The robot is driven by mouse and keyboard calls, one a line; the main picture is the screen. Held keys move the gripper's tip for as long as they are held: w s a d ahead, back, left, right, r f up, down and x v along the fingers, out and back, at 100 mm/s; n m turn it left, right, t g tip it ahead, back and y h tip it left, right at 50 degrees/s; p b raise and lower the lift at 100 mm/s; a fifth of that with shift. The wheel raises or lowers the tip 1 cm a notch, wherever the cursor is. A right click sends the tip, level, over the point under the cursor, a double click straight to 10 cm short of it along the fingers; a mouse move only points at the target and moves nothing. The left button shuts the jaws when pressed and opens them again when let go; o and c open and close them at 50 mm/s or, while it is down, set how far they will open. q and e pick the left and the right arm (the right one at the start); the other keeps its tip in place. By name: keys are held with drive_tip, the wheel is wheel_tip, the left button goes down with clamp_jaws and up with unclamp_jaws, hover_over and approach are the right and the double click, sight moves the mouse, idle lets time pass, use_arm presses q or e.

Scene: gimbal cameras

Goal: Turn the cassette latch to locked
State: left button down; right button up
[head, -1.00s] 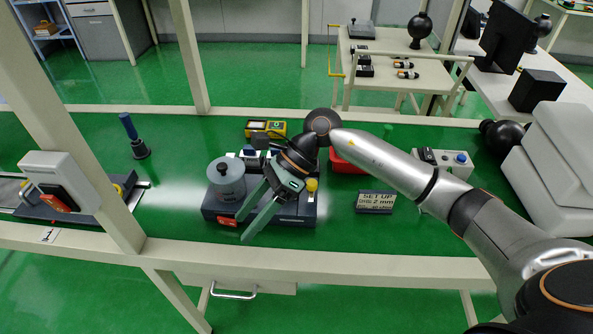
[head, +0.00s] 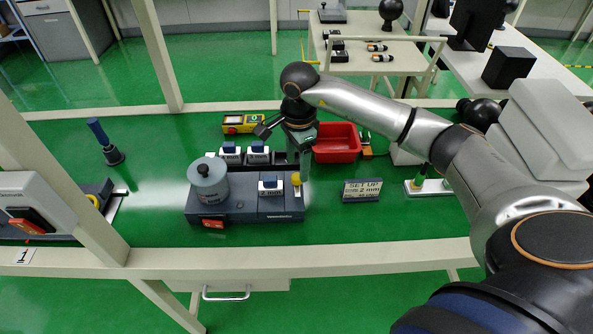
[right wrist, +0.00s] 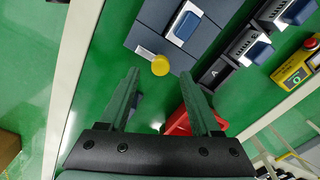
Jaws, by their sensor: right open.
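The cassette latch is a yellow round knob (head: 296,178) on a short grey lever at the right end of the dark blue-grey fixture (head: 236,208). In the right wrist view the yellow knob (right wrist: 160,66) and its grey lever (right wrist: 146,54) lie just beyond and between my open fingertips. My right gripper (head: 304,166) points down beside the knob in the head view, with nothing between its fingers. It also shows in the right wrist view (right wrist: 160,76). Whether a finger touches the knob, I cannot tell. My left gripper is not in view.
A grey cylinder (head: 208,182) stands on the fixture's left part, beside a white-and-blue module (head: 270,187). Two similar modules (head: 231,152) stand behind. A red bin (head: 337,143) and a "SET UP" sign (head: 361,191) are to the right. Green tabletop is clear in front.

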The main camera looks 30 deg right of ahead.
sight(297, 176)
drive_tip(key=shift+f, duration=1.85)
clamp_jaws()
